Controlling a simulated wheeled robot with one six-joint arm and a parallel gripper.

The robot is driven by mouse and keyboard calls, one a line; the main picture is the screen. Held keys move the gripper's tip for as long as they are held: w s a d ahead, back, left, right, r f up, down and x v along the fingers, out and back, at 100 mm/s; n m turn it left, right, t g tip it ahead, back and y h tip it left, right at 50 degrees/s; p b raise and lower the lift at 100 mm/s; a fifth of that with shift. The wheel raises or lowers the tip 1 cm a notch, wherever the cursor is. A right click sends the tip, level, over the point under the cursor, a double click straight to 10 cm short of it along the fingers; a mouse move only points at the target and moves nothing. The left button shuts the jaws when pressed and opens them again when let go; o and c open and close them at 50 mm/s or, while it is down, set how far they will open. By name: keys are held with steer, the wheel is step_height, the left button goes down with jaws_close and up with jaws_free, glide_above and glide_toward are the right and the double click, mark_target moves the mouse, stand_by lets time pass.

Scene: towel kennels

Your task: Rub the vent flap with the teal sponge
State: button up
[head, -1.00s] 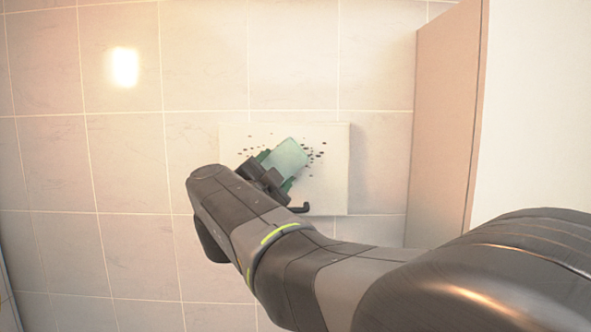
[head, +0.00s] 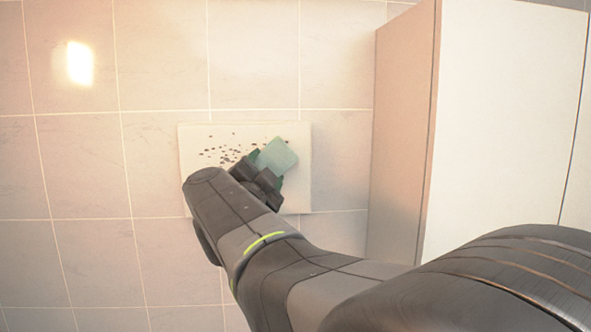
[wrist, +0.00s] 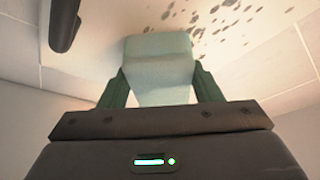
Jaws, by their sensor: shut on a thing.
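The vent flap (head: 301,190) is a pale, flat rectangular panel on the tiled wall. Many dark specks mark it, mostly left of the sponge in the head view. My gripper (head: 267,165) is shut on the teal sponge (head: 277,155), which is in front of the flap's right half. In the wrist view, green fingers hold the sponge (wrist: 158,60) from both sides, and its far end is at the pale speckled surface (wrist: 240,45). I cannot tell if it is pressed against it. My arm hides the flap's lower left part.
A pale partition (head: 405,130) stands out from the wall to the right of the flap. A dark bar (wrist: 64,22) shows at the wrist view's upper left. Plain tiled wall (head: 70,170) lies open to the left.

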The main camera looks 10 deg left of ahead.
mark_target(287, 164)
steer(key=shift+w+d+p, duration=0.1)
steer(key=shift+w+d, duration=0.1)
steer(key=shift+d, duration=0.55)
steer(key=shift+w+d+p, duration=0.1)
steer(key=shift+w+d, duration=0.05)
steer(key=shift+d, duration=0.6)
steer(key=shift+w+d+p, duration=0.1)
steer(key=shift+w+d, duration=0.1)
steer(key=shift+d, duration=0.55)
steer(key=shift+a, duration=0.1)
steer(key=shift+s+a+p, duration=0.5)
steer(key=shift+s+a, duration=0.3)
steer(key=shift+a, duration=2.45)
steer(key=shift+s+a+p, duration=0.5)
steer(key=shift+s+a, duration=0.3)
steer(key=shift+a, duration=2.4)
steer(key=shift+s+a+p, duration=0.5)
steer(key=shift+s+a, duration=0.3)
steer(key=shift+a, duration=2.45)
steer(key=shift+w+r, duration=0.1)
steer(key=shift+r, duration=0.5)
steer(key=shift+w+d, duration=0.75)
steer(key=shift+d, duration=2.5)
steer(key=shift+w+d, duration=0.75)
steer(key=shift+d, duration=2.5)
steer(key=shift+w+d, duration=0.75)
steer(key=shift+d, duration=2.5)
